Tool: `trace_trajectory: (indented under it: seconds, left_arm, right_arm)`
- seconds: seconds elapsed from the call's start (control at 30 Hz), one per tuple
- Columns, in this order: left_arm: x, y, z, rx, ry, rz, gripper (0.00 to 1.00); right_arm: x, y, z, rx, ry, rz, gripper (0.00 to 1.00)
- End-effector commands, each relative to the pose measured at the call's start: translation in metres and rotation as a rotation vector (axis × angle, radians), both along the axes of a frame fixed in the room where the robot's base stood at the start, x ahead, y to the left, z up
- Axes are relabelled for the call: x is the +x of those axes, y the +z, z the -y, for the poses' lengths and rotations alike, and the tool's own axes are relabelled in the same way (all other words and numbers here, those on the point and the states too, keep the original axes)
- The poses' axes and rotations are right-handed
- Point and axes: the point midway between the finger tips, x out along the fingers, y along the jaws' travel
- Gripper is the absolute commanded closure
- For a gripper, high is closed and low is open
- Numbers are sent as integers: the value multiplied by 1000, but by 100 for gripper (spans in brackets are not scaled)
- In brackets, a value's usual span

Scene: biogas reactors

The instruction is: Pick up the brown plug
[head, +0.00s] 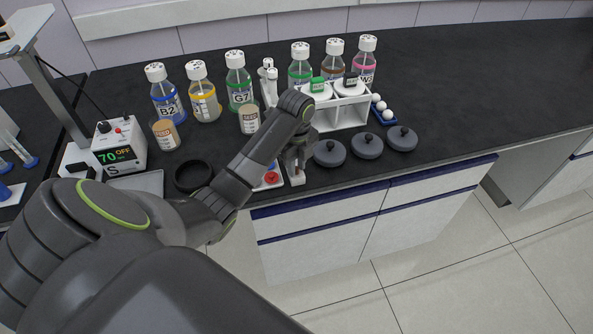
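My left gripper (297,165) points down near the counter's front edge, in front of the rack and to the left of the dark lids. It is apart from the dark plug. A small white object (297,178) shows just under its fingers. The fingers are small and dark, so their opening is unclear. My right gripper is out of view.
Several capped bottles, among them a blue-labelled one (167,101), stand behind. Dark round lids (367,146) lie along the front edge. A blue tray (384,113) holds white balls. A heater (119,148) reading 70 OFF is at left. The counter is clear at far right.

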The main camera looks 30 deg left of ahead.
Motion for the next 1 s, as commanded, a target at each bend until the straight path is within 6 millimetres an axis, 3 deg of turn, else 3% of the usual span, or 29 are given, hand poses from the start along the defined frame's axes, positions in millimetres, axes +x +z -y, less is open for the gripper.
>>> trace_trajectory:
  seconds: [0.03, 0.17, 0.57, 0.8, 1.0]
  left_arm:
    - [0, 0, 0, 0, 0, 0, 85]
    - [0, 0, 0, 0, 0, 0, 100]
    - [0, 2, 0, 0, 0, 1, 100]
    - [1, 27, 0, 2, -1, 6, 100]
    - [0, 54, 0, 0, 0, 0, 100]
  right_arm:
    - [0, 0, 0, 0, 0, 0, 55]
    - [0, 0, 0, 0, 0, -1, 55]
    - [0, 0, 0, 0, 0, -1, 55]
    - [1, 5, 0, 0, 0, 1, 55]
    - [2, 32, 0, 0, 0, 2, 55]
